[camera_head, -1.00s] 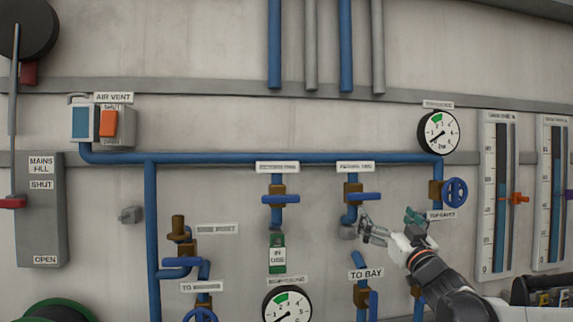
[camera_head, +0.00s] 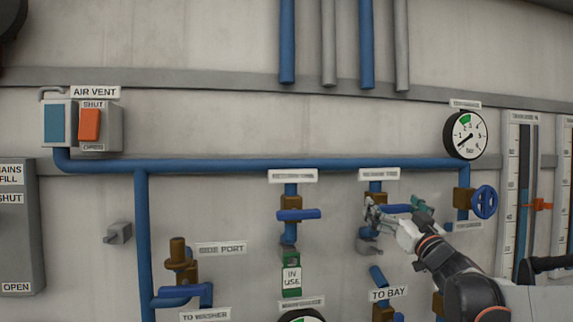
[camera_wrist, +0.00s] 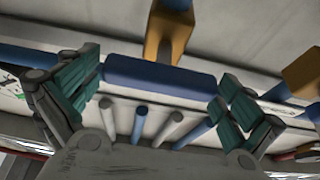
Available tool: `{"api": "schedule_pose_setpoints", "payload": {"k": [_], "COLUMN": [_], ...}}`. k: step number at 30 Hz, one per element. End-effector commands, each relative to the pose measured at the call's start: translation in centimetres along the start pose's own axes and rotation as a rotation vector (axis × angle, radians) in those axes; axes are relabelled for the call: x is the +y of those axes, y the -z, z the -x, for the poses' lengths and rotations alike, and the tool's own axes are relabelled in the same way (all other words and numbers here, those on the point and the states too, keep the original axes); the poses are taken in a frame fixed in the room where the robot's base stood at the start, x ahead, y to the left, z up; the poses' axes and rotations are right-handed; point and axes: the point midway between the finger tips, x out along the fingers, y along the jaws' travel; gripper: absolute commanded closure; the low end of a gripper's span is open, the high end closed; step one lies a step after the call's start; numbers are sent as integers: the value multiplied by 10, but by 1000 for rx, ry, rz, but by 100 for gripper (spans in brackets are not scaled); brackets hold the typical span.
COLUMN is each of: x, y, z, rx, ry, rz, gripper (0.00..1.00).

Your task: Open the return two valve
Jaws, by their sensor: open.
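The return two valve has a blue lever handle (camera_head: 398,209) lying level across its upright blue pipe, under a small blurred label (camera_head: 379,173). Its brass body is partly hidden by my gripper in the head view. In the wrist view the brass body (camera_wrist: 168,32) shows at the top with the blue handle (camera_wrist: 158,77) below it. My gripper (camera_head: 396,207) is open at the handle. In the wrist view my gripper's green-padded fingers (camera_wrist: 158,88) stand on either side of the handle, with gaps at both ends. I cannot tell how deep the handle sits between them.
A similar valve with a level blue handle (camera_head: 298,214) and a green IN USE tag (camera_head: 291,278) is to the left. A blue handwheel (camera_head: 484,202) and a pressure gauge (camera_head: 465,134) are close on the right. The TO BAY valve label (camera_head: 388,294) is below.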

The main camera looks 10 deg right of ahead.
Motion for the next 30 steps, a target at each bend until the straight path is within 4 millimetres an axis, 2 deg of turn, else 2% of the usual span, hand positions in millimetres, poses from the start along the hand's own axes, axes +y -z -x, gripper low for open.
{"api": "schedule_pose_setpoints", "payload": {"k": [4,5,9,10,22,30], "x": [1,1,1,1,1,0], "y": [-1,-1,-1,-1,-1,-2], "z": [-1,-1,-1,-1,-1,-1], "rx": [0,0,0,0,0,0], "ry": [-1,-1,-1,-1,16,79], "rz": [0,0,0,0,39,194], "gripper": [0,5,36,38,38,38]}}
